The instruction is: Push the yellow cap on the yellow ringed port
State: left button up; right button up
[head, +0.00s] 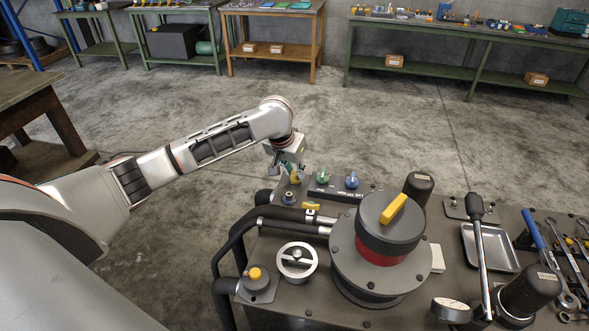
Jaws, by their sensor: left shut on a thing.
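My left gripper (286,168) points down at the far left corner of the bench and is shut on the yellow cap (296,177), of which only a small part shows between and below the fingers. Just below it a small upright port (289,196) stands on a dark plate. The cap looks close above the port; I cannot tell whether they touch. A yellow ring on that port is too small to make out. My right gripper is not in view.
A dark block with a green cap (323,175) and a blue cap (352,178) stands just right of the port. Black hoses and a yellow-handled valve (311,206) lie in front. A large round housing (382,245) fills the bench middle. Another yellow-topped fitting (256,274) stands front left.

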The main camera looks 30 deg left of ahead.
pick_arm(q)
jog(key=o, duration=0.8)
jog(key=shift+r, duration=0.15)
jog(key=shift+r, duration=1.35)
notch_tip(320, 180, up, 6)
dwell(0.7)
dwell(0.4)
